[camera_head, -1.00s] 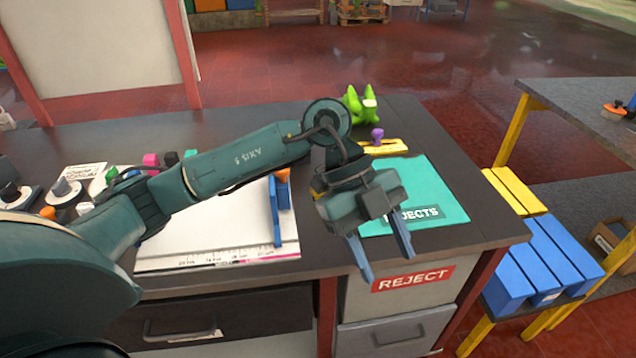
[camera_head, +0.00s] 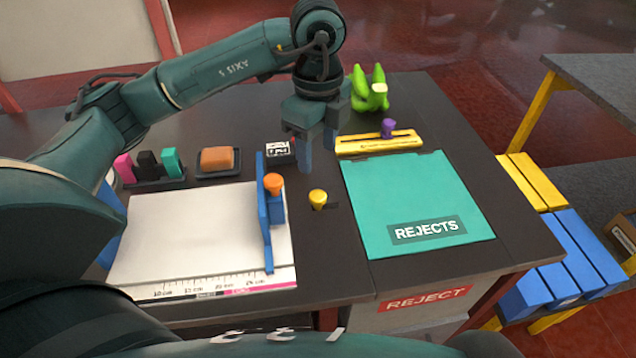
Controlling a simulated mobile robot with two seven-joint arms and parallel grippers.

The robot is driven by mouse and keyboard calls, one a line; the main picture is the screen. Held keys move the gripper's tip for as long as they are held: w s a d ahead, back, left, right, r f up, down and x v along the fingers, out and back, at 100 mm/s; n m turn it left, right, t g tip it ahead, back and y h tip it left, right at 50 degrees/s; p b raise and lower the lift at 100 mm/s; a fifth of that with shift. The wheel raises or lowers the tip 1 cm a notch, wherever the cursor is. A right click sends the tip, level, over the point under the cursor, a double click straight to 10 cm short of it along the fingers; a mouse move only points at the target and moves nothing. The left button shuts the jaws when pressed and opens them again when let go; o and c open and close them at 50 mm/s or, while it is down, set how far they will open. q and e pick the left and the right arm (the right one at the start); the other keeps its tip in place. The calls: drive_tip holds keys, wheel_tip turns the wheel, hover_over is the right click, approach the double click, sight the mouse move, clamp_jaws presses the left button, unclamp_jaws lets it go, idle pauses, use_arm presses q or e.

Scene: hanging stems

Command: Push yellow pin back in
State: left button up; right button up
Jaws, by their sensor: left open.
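The yellow pin (camera_head: 318,198) stands on the dark tabletop, just right of a blue bar (camera_head: 263,215) with an orange knob (camera_head: 273,184). A small dark mark lies beside its base. How deep the pin sits cannot be told. My left gripper (camera_head: 317,150) points down behind the pin, further from me. Its blue fingers are apart with nothing between them, and it does not touch the pin. My right gripper is not in view.
A white ruled board (camera_head: 185,235) lies left of the blue bar. The teal REJECTS mat (camera_head: 410,205) lies to the right. A yellow slotted bar (camera_head: 378,142) with a purple knob (camera_head: 388,128) and a green figure (camera_head: 370,90) are behind it. A small labelled box (camera_head: 279,152) is near the gripper.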

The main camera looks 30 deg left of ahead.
sight(318, 195)
use_arm(q)
wheel_tip(318, 195, down, 10)
drive_tip(key=shift+f, duration=0.25)
clamp_jaws()
idle(0.6)
